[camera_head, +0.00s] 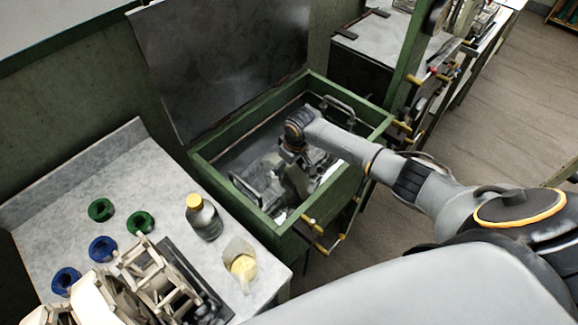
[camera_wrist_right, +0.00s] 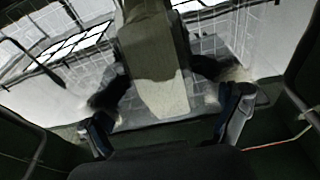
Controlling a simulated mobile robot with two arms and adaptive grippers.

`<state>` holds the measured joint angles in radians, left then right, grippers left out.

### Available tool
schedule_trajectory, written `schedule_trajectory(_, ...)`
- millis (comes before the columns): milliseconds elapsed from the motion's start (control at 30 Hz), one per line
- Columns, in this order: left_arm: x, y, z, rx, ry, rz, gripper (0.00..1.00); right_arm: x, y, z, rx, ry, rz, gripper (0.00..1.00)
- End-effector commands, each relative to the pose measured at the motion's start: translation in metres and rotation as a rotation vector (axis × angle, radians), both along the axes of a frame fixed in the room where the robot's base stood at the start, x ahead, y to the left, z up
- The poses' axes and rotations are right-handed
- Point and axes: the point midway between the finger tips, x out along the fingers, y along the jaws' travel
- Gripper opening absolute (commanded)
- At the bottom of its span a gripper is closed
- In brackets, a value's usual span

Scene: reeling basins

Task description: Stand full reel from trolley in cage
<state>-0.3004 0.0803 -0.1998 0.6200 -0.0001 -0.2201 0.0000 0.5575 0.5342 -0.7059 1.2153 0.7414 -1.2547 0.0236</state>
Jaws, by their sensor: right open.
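The metal cage sits inside the green-rimmed basin (camera_head: 210,157) in the head view, its dark handles (camera_head: 338,107) showing at two sides. My right gripper (camera_head: 296,185) reaches down into the basin, over the cage. It is open; its fingers (camera_wrist_right: 168,112) stand apart in the right wrist view. A long grey-green piece runs between them from the top of that view; I cannot tell what it is or whether the fingers touch it. Wire mesh (camera_wrist_right: 75,72) shows behind. I cannot make out the trolley. My left gripper is out of view.
The basin's grey lid (camera_head: 225,60) stands open behind it. The marble bench (camera_head: 135,175) at left holds green (camera_head: 101,209) and blue (camera_head: 102,249) rings, a yellow-capped bottle (camera_head: 204,218) and a glass vessel (camera_head: 240,262). Bare floor (camera_head: 500,110) lies at right.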

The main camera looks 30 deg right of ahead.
Motion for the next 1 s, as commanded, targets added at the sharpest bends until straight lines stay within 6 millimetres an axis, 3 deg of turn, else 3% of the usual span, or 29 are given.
schedule_trajectory(133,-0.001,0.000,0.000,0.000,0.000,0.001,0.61,-0.001,-0.001,0.003,-0.001,0.002,0.000,0.88)
schedule_trajectory(267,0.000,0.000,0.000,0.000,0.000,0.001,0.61,-0.003,-0.001,0.018,-0.001,-0.001,0.000,0.88)
schedule_trajectory(700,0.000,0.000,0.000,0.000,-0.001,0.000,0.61,-0.017,-0.006,0.103,-0.001,-0.001,0.001,0.88)
schedule_trajectory(1000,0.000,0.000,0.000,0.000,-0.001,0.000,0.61,-0.020,-0.007,0.119,0.000,-0.001,0.000,0.88)
